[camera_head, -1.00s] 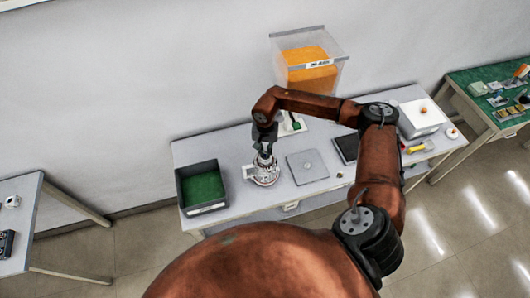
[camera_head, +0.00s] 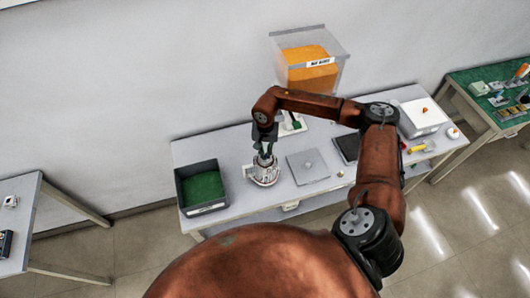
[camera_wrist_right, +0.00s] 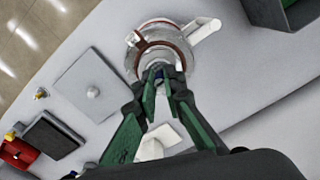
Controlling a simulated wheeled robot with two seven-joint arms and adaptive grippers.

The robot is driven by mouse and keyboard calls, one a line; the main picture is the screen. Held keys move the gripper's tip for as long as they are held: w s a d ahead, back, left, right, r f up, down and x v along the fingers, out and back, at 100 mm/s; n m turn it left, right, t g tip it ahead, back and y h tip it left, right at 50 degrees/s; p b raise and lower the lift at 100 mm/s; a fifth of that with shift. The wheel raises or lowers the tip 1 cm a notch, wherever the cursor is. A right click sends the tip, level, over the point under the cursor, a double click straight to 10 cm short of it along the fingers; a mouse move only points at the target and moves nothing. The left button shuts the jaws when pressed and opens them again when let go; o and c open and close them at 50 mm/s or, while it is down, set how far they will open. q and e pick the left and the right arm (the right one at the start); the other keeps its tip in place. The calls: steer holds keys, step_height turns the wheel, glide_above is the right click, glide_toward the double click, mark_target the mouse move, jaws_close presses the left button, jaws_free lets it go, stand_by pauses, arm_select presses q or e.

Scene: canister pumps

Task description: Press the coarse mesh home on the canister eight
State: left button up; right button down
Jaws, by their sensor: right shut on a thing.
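The canister (camera_head: 264,178), white and metallic with a spout or handle on its left side, stands upright on the light table. It also shows at the top of the right wrist view (camera_wrist_right: 163,42), with a reddish-brown ring around its open top. My right gripper (camera_head: 265,157) is above the canister, pointing down. In the wrist view its green fingertips (camera_wrist_right: 162,75) are closed at the canister's mouth on a small dark part, which I take to be the coarse mesh. The fingers hide most of it, so I cannot tell how deep it sits. My left gripper is not in view.
A dark bin with a green floor (camera_head: 221,204) stands left of the canister. A grey plate with a knob (camera_head: 319,175) lies to its right, beside a dark tray (camera_head: 345,147). A clear box with orange contents (camera_head: 325,45) stands behind. My right arm passes over the table's right part.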

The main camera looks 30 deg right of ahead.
steer(key=shift+f+b, duration=0.95)
steer(key=shift+f, duration=0.15)
stand_by(0.4)
steer(key=shift+s, duration=0.1)
steer(key=c, duration=1.9)
jaws_free()
steer(key=shift+c, duration=0.2)
steer(key=shift+o, duration=0.3)
steer(key=o, duration=0.6)
steer(key=shift+c, duration=0.2)
steer(key=shift+r, duration=0.1)
steer(key=shift+r+p, duration=1.55)
steer(key=shift+r, duration=2.2)
